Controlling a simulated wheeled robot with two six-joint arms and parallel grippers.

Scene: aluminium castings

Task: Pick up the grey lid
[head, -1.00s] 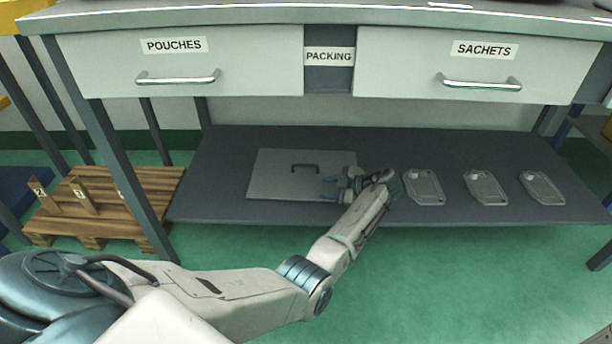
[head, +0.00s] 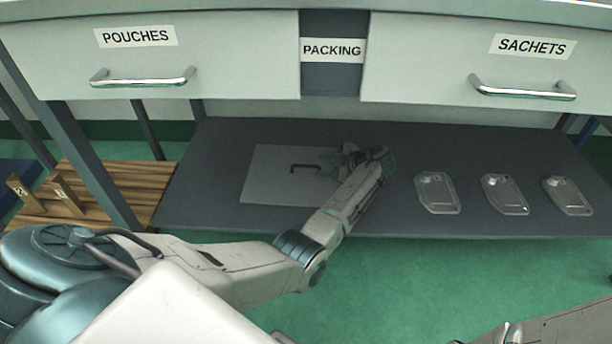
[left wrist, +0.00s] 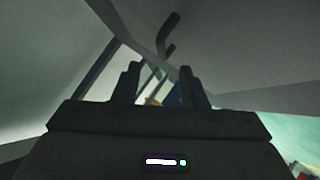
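The grey lid (head: 268,185) is a flat square plate lying on the lower shelf, with a dark bar handle on its top. My left gripper (head: 328,163) is over the lid's right part, its fingertips pointing left just to the right of the handle. The gripper and wrist hide part of the lid's right side. In the left wrist view the two fingers of the left gripper (left wrist: 160,85) stand apart with nothing between them. A dark curved bar, seemingly the handle, shows ahead of the fingertips. My right gripper is not in view.
The grey lower shelf (head: 215,140) also holds three small translucent trays (head: 437,193) to the right. Above are the pouches drawer (head: 220,60) and the sachets drawer (head: 420,60). A wooden pallet (head: 120,185) stands at left, beyond a table leg.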

